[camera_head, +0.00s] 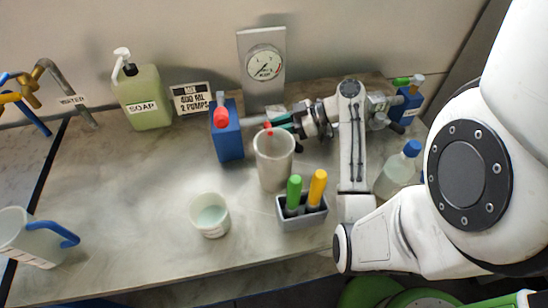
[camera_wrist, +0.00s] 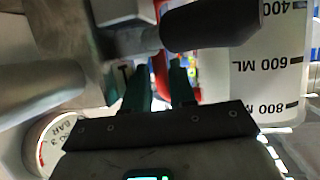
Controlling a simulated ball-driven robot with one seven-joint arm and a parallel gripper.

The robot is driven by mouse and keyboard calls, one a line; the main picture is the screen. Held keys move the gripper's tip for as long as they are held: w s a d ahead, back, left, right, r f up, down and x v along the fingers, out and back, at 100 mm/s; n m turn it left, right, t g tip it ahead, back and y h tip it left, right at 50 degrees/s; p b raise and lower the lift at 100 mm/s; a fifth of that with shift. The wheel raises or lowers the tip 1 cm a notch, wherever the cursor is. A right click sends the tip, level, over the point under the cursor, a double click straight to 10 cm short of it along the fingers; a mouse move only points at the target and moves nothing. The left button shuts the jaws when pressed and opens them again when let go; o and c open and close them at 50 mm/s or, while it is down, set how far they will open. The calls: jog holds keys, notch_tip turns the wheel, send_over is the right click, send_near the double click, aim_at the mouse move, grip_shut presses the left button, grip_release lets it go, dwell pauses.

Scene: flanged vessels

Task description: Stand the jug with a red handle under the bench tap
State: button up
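The jug with a red handle (camera_head: 273,165) is a pale, tall vessel standing upright on the bench near the middle. Its red handle (camera_head: 268,128) is at its back edge. In the wrist view the graduated jug wall (camera_wrist: 285,75) fills the right side, and the red handle (camera_wrist: 161,50) shows at the fingertips. My gripper (camera_head: 284,122) has green fingers at the handle. In the wrist view my gripper's fingers (camera_wrist: 160,82) are a small gap apart; whether they press on the handle is unclear. The bench tap (camera_head: 52,72) is at the far left, labelled WATER.
A blue-handled jug (camera_head: 28,238) stands at the left front. A soap bottle (camera_head: 146,98), a blue box (camera_head: 226,135) and a gauge (camera_head: 264,64) are behind. A small cup (camera_head: 210,215) and a grey holder (camera_head: 302,215) stand in front. Bench left of centre is clear.

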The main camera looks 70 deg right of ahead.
jog(key=shift+w+a+f, duration=0.1)
jog(key=shift+w+f, duration=0.05)
jog(key=shift+w, duration=0.1)
jog(key=shift+c, duration=0.4)
grip_shut()
